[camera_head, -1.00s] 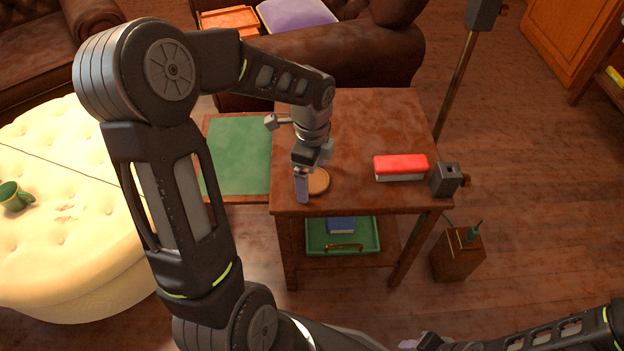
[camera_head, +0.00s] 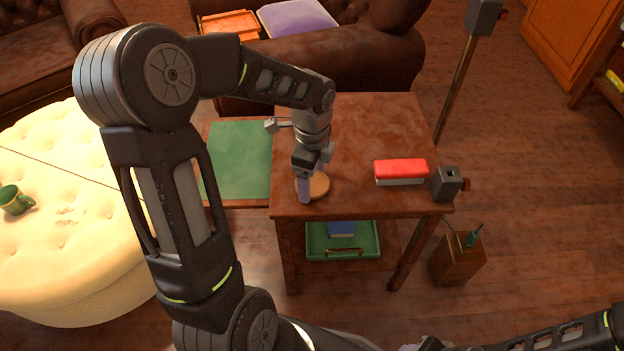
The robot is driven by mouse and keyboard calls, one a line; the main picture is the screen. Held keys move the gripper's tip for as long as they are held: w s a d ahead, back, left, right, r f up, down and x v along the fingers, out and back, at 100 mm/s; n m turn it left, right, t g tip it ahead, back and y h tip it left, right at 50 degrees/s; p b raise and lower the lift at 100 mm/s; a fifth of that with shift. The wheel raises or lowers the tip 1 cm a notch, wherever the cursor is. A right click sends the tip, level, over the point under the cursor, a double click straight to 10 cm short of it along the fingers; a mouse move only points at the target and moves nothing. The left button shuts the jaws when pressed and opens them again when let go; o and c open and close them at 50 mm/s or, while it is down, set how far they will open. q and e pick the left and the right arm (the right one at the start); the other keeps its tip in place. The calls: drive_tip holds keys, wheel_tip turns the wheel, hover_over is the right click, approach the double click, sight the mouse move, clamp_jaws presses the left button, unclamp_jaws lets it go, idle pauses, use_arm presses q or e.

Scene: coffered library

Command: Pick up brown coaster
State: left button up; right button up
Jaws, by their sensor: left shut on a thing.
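The brown coaster (camera_head: 319,186) is a small round disc at the front left of the wooden side table (camera_head: 353,130). My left gripper (camera_head: 307,184) points down over the table and is shut on the coaster, with one finger in front of its left side. The far finger is mostly hidden. I cannot tell whether the coaster is clear of the tabletop. My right gripper (camera_head: 424,346) is only partly in view at the bottom edge, and its jaws cannot be made out.
A red and white box-like object (camera_head: 400,171) lies right of the coaster, near a grey clamp-like block (camera_head: 446,183). A green tray (camera_head: 370,239) with a blue book (camera_head: 341,228) sits on the lower shelf. A cream ottoman (camera_head: 80,240) with a green mug (camera_head: 13,200) stands left.

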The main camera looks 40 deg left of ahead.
sight(312, 183)
use_arm(q)
wheel_tip(312, 183, up, 10)
drive_tip(key=p, duration=0.2)
drive_tip(key=shift+f, duration=0.15)
idle(0.5)
